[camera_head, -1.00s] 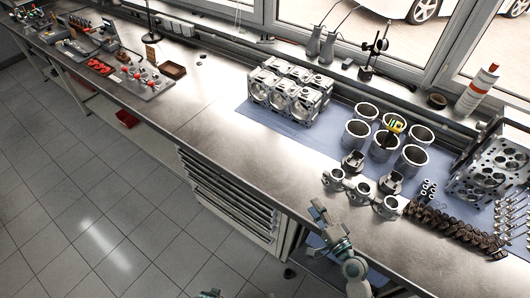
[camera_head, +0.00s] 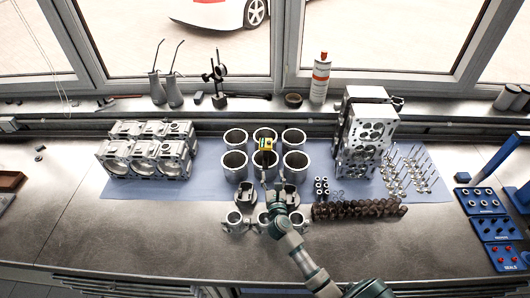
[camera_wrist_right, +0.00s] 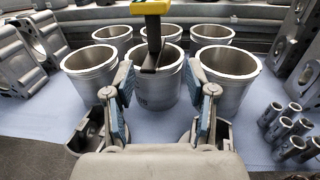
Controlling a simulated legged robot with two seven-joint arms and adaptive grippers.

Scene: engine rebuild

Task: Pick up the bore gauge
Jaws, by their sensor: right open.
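The bore gauge (camera_head: 266,146) has a yellow dial head and a dark stem, and stands upright at the middle front cylinder liner (camera_head: 265,172). In the right wrist view the gauge's yellow body (camera_wrist_right: 150,7) is cut off by the top edge, and its dark stem reaches down at the middle liner (camera_wrist_right: 157,88); its lower end cannot be seen clearly. My right gripper (camera_head: 267,184) reaches in from the front, just short of the gauge. Its two fingers (camera_wrist_right: 158,78) are apart, either side of the middle liner in that view, with nothing between them. My left gripper is out of view.
Several metal liners surround the gauge on a blue mat (camera_head: 210,184). Pistons (camera_head: 245,196) stand close in front, beside my gripper. An engine block (camera_head: 148,160) is at left, a cylinder head (camera_head: 362,140) and camshaft-like dark parts (camera_head: 360,208) at right. The front left bench is clear.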

